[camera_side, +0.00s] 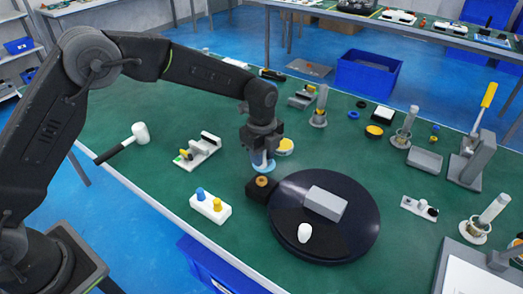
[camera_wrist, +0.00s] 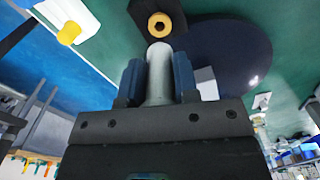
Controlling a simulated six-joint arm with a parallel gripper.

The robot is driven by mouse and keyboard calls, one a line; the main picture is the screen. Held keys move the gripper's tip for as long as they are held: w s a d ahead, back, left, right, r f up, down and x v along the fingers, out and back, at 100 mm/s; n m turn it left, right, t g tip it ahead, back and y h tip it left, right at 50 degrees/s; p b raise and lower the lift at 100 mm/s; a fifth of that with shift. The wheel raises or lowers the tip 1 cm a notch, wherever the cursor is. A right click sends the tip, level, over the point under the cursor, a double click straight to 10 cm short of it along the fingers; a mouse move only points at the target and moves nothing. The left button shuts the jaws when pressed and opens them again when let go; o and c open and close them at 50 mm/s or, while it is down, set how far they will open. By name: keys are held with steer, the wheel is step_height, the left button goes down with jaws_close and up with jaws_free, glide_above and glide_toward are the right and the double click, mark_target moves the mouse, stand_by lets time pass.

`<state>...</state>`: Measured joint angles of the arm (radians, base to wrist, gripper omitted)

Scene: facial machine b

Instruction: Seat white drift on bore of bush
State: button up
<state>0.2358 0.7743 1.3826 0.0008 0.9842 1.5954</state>
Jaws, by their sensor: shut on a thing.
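My gripper (camera_side: 262,150) is shut on the white drift (camera_wrist: 160,78), a pale round-ended pin held between the two blue fingers in the wrist view. In the side view a short pale part of the drift (camera_side: 263,160) shows below the jaws. The bush (camera_side: 262,181) is a brass-coloured ring with a dark bore, set in a black block (camera_side: 258,193). In the wrist view the bush (camera_wrist: 158,25) lies just beyond the drift's tip. The drift appears above the block and apart from the bush; the exact gap is hard to judge.
A dark round plate (camera_side: 365,222) beside the block carries a grey block (camera_side: 326,203) and a white rounded piece (camera_side: 305,232). A white holder (camera_side: 211,207) with blue and yellow pegs stands left. A mallet (camera_side: 138,133) lies farther left.

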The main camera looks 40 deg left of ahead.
steer(key=shift+f, duration=2.6)
steer(key=shift+f, duration=0.3)
steer(key=o, duration=0.9)
steer(key=shift+o, duration=0.2)
